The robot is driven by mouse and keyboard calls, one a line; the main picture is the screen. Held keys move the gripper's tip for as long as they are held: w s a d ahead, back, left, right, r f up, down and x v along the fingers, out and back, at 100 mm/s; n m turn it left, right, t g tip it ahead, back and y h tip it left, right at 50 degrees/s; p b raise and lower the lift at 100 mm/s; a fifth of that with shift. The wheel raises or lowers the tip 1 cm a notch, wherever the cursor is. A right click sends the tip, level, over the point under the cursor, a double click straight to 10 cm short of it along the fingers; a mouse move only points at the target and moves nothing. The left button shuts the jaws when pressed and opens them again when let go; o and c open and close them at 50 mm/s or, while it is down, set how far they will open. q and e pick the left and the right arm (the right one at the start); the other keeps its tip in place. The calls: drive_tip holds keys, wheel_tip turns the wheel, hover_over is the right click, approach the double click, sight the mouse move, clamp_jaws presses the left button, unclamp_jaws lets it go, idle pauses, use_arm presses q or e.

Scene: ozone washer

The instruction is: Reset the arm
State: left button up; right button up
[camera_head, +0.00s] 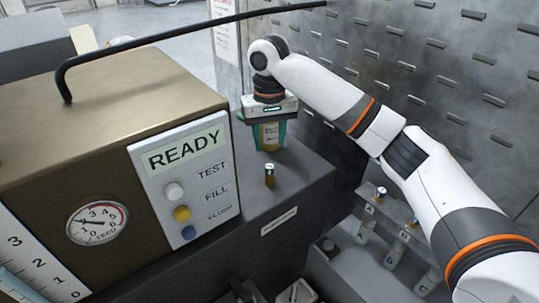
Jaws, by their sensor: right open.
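My right arm reaches in from the right. Its gripper (268,118) points down above the dark grey ledge beside the brass-coloured machine (110,130). The gripper is open. A small teal-edged, yellowish thing (269,136) shows right under the gripper body. I cannot tell whether it touches the gripper. The machine's panel (186,180) reads READY, with white, yellow and blue buttons beside TEST, FILL and FLUSH. My left gripper is not in view.
A black bent rod (190,33) runs above the machine. A round gauge (97,222) is on its front. A slotted metal wall (430,60) stands behind my right arm. Labelled cylinders (399,247) stand in a lower rack at the right. The ledge (300,185) has bare room around the brass cylinder.

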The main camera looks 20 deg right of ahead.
drive_tip(key=shift+r, duration=0.35)
